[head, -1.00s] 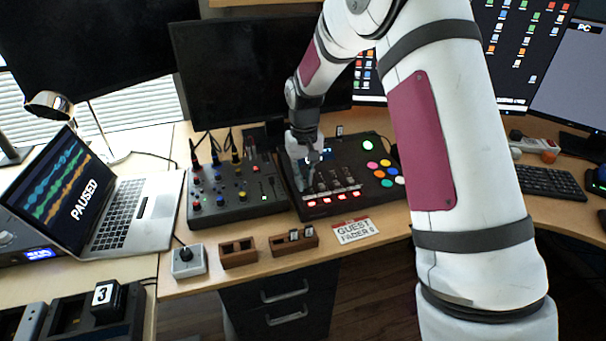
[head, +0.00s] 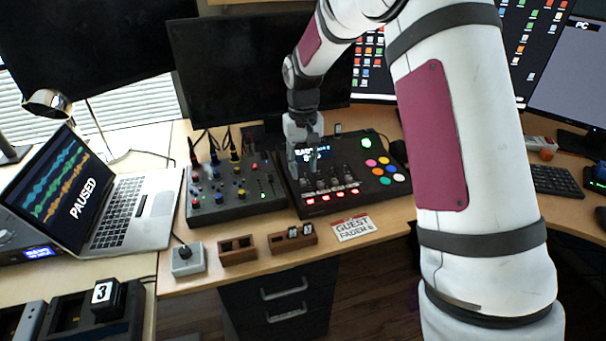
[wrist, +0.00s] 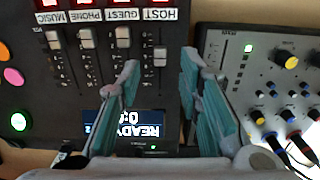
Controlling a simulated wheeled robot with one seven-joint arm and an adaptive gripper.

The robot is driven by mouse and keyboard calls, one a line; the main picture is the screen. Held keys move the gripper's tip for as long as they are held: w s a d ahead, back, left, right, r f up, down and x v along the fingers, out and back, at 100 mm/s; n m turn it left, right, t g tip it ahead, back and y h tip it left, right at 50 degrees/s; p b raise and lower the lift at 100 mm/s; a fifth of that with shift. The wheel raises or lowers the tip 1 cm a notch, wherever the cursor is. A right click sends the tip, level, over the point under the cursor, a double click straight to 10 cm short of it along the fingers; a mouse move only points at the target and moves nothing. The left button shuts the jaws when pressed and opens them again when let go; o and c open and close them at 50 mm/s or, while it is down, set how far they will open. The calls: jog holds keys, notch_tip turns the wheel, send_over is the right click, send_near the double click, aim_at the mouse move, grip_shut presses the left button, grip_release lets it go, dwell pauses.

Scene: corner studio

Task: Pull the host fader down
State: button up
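The host fader (wrist: 160,57) is a light cap in the slot under the upside-down HOST label (wrist: 159,14) in the wrist view. It sits farther from its label than the guest (wrist: 123,37), phone (wrist: 87,39) and music (wrist: 54,40) caps. My gripper (wrist: 160,62) is open, with one teal finger on each side of the host fader's column in the picture. I see no contact with the cap; the height gap is unclear. In the head view my gripper (head: 303,172) is over the left side of the black fader console (head: 345,200), hiding part of it.
A grey knob mixer (head: 235,205) stands close left of the console. The console has coloured round pads (head: 380,165) on its right and a lit screen (wrist: 135,122). A GUEST FADER 6 card (head: 354,228) and wooden holders (head: 292,240) lie in front.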

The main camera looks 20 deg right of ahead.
aim_at(303, 181)
notch_tip(303, 181, up, 8)
dwell(0.4)
